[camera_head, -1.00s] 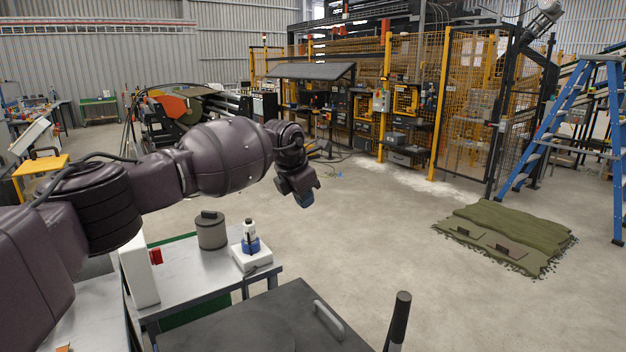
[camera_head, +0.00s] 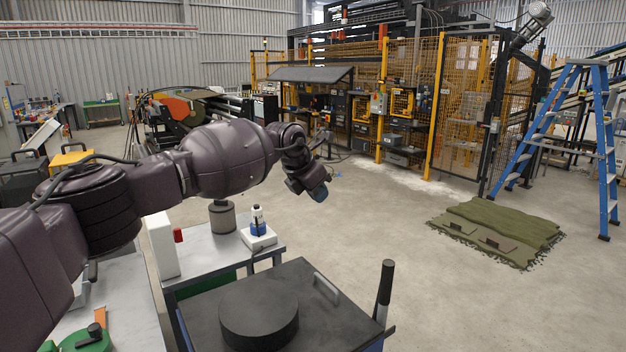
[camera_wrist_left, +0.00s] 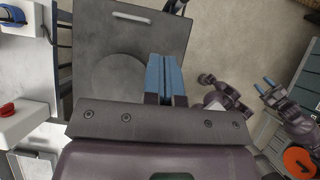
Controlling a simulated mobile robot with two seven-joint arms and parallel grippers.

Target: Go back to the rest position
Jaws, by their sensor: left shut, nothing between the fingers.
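My left gripper (camera_head: 318,192) hangs at the end of the outstretched left arm in the head view, in the air above open floor beyond the benches. Its blue fingers are together in the left wrist view (camera_wrist_left: 165,78), with nothing between them. They show there against a dark grey cart top (camera_wrist_left: 120,40). What looks like my other arm, with small blue fingertips (camera_wrist_left: 265,84), shows at the right of the left wrist view. It is too small to tell whether that gripper is open or shut. My right arm is not seen in the head view.
The cart (camera_head: 330,312) in front bears a black round disc (camera_head: 259,312); a black upright handle (camera_head: 385,283) stands at its right.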

